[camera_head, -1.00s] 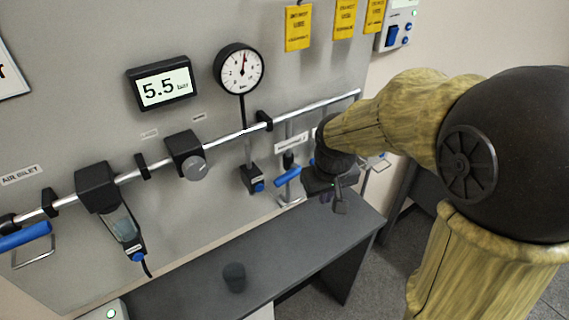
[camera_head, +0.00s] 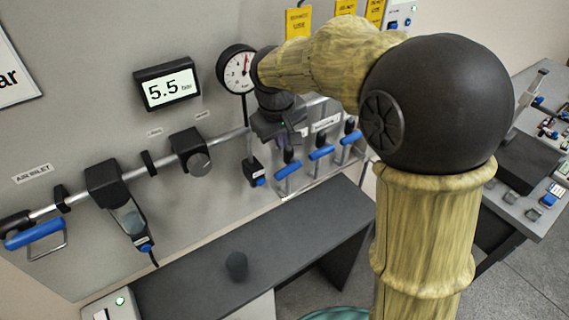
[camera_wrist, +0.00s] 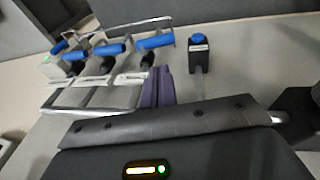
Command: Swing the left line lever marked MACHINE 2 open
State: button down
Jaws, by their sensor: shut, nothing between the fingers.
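Three blue-handled levers hang on the panel's right part. The left one (camera_head: 288,169) is beside a small black block with a blue button; in the wrist view, which looks turned over, this lever (camera_wrist: 155,42) is the one nearest that block. The handles look alike and lie roughly crosswise to their stems. White labels (camera_head: 326,123) above them are too small to read. My gripper (camera_head: 290,148) is in front of the panel, above and close to the left lever. Its purple fingers (camera_wrist: 156,88) are shut and empty, apart from the handle in the wrist view.
The middle lever (camera_head: 321,152) and right lever (camera_head: 351,138) are close by. Below is a dark bench (camera_head: 310,225) with a small dark cup (camera_head: 236,265). Another blue lever (camera_head: 34,234) is far left.

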aim_at(281, 175)
jog(key=p+x, duration=0.4)
jog(key=x, duration=0.8)
jog(key=shift+w+f, duration=0.1)
jog(key=shift+f, duration=0.1)
jog(key=shift+a+f+b, duration=0.15)
jog(key=shift+f+b, duration=0.2)
jog(key=shift+b, duration=0.3)
jog(key=shift+s+a+f+b, duration=0.15)
jog(key=shift+f+b, duration=0.4)
jog(key=shift+b, duration=0.3)
jog(key=shift+s+a+f+b, duration=0.1)
jog(key=shift+s+f+b, duration=0.05)
jog(key=shift+f+b, duration=0.6)
jog(key=shift+r, duration=0.1)
